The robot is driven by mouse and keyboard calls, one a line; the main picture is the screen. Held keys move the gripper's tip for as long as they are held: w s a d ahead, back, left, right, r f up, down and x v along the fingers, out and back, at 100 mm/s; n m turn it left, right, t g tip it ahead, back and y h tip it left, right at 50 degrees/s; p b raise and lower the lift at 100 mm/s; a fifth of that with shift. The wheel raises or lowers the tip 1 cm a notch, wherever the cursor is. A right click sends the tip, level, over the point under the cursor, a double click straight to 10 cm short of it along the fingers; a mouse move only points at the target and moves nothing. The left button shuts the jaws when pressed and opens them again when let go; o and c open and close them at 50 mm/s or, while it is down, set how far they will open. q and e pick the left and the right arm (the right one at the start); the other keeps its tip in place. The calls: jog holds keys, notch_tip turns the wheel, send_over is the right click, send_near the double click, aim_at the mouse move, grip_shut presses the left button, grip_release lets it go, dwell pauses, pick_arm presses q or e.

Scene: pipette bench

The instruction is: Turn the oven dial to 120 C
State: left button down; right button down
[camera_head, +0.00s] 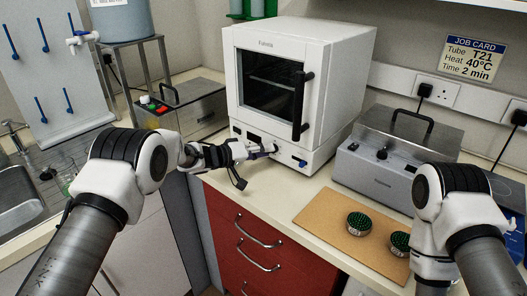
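The white oven (318,66) stands on the bench, with a dark glass door and a black vertical handle (301,105). Its lower front panel (285,153) carries small dark displays and a blue control (302,164). My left gripper (254,166) is in front of this panel, its fingers spread apart. One finger reaches toward the panel and the other hangs lower, nearer the bench front. The gripper covers part of the panel, so I cannot make out the dial, its setting or any contact. My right arm comes in from the right; its gripper is not visible.
A grey lidded bath (378,180) stands right of the oven, and another metal bath (195,105) at left. A brown mat (322,226) holds two round green-topped containers (359,223). Red drawers are below.

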pick_arm(q)
jog(key=shift+r, duration=0.1)
dwell(0.3)
jog(key=shift+d+r+m+y+p, duration=0.1)
jog(key=shift+m+y+p, duration=0.4)
jog(key=shift+m, duration=0.3)
jog(key=shift+s+d+m+t+y, duration=0.1)
jog(key=shift+m+t+y, duration=0.3)
jog(key=shift+m, duration=0.45)
jog(key=shift+d+m+t+y, duration=0.1)
jog(key=shift+m+t+y, duration=0.1)
jog(key=shift+m+y, duration=0.55)
jog(key=c, duration=0.9)
grip_release()
jog(key=shift+o, duration=0.2)
jog(key=shift+a, duration=0.1)
jog(key=v, duration=1.2)
